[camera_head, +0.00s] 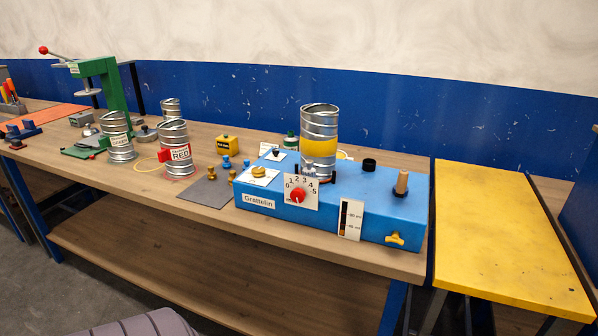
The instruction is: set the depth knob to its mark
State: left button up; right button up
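The red knob (298,195) sits on a white dial plate (312,183) numbered up to 5, on the front of the blue machine labelled Grattelin (340,200). I take it for the depth knob. Its pointer direction and any set mark are too small to tell. A steel spiral duct piece with a yellow band (319,145) stands upright on the machine, behind the dial. Neither of my grippers is in view, and nothing touches the knob.
A white gauge plate (350,219) and a yellow valve handle (395,239) are right of the dial. A wooden peg (401,183) stands on top. Left are steel ducts, one tagged RED (174,135), and a green press (104,85). A yellow table (505,230) on the right is clear.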

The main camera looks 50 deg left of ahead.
aim_at(298, 196)
jog(key=k+j+u, duration=0.15)
jog(key=u, duration=1.3)
